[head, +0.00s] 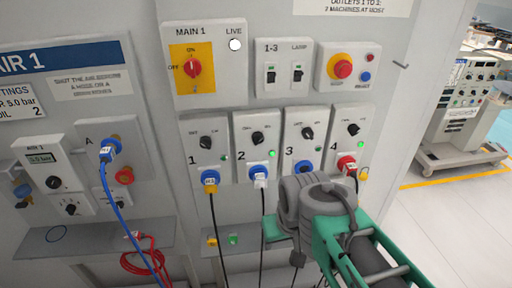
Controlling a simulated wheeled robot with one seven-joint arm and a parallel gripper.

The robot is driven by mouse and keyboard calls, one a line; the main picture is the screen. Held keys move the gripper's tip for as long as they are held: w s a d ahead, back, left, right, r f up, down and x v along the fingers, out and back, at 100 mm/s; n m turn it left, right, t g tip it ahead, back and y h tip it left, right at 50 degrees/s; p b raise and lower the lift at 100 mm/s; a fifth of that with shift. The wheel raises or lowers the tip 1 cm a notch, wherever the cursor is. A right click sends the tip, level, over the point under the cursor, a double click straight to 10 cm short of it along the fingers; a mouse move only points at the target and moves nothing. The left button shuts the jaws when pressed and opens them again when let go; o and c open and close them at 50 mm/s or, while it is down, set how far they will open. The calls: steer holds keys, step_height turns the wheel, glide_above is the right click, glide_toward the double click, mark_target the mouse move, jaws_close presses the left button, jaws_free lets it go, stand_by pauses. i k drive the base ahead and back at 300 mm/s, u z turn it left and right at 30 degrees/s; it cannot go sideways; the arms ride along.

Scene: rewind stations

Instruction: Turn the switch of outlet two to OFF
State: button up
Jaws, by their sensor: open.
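The outlet two panel (241,142), marked with a 2, is in the middle of the lower row on the grey cabinet in the head view. Its black rotary switch (257,138) sits near the top; the picture is too small to tell which way it points. A green lamp (272,154) shows at its right. A white and blue plug (260,177) is in its socket, with a dark cable hanging down. My grey and green arm rises from the lower right, below and right of outlet two. My gripper's fingers do not show.
Outlet one (194,147) is at left, outlet three (290,145) and outlet four (337,150) at right, each with a plug. Above are the yellow-backed MAIN 1 switch (193,69) and a red button (342,67). A shelf (90,241) juts out at left.

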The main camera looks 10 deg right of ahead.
mark_target(258, 137)
steer(key=u, duration=2.9)
steer(key=i, duration=0.75)
steer(key=z, duration=2.45)
